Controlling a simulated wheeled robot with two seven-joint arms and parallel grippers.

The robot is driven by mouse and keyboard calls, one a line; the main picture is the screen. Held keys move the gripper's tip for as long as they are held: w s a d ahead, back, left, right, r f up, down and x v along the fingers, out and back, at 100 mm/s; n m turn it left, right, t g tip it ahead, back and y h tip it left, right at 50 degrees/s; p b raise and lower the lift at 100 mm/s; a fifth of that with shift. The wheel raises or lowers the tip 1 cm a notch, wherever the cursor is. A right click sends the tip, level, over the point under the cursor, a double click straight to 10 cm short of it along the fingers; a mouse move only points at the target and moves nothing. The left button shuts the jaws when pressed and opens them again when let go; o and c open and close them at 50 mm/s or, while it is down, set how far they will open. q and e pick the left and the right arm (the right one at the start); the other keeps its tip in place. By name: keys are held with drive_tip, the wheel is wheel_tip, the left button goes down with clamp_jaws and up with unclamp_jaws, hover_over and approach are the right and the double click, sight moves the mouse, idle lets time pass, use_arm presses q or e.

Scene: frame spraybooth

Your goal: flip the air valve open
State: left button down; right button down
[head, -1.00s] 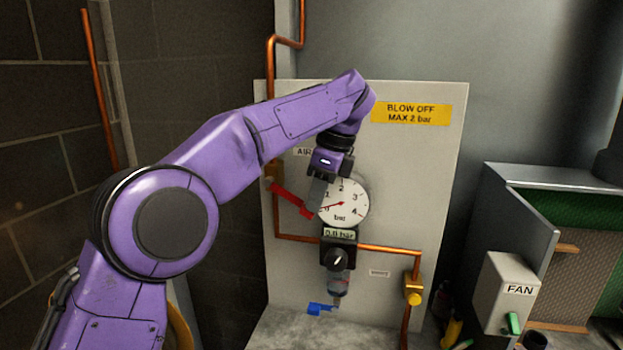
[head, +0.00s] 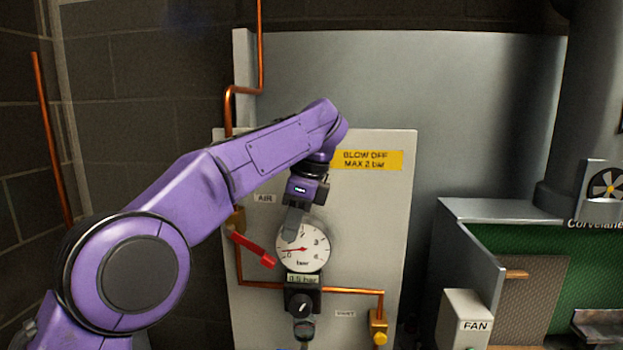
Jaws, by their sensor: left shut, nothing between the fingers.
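The air valve is at the left of a pale panel (head: 375,225), under a label reading AIR (head: 265,198). Its red lever (head: 253,249) slants down to the right from the brass valve body (head: 237,219). My left gripper (head: 291,235) points down in front of the upper left of a round white pressure gauge (head: 312,250). It is shut and empty, up and to the right of the lever's free end, with a visible gap. It hides part of the gauge dial. My right gripper is out of view.
Below the gauge are a small readout (head: 302,279) and a black regulator knob (head: 300,303). Copper pipe (head: 350,291) runs to a yellow fitting (head: 378,328). A FAN box (head: 463,320) and a grey booth with green lining (head: 535,255) stand at right.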

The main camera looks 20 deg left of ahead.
use_arm(q)
drive_tip(key=w+d+r+p, duration=0.1)
drive_tip(key=d+r+p, duration=0.3)
drive_tip(key=r, duration=0.3)
drive_tip(key=shift+d+r+p, duration=0.15)
drive_tip(key=shift+d+p, duration=0.1)
drive_tip(key=shift+p, duration=0.5)
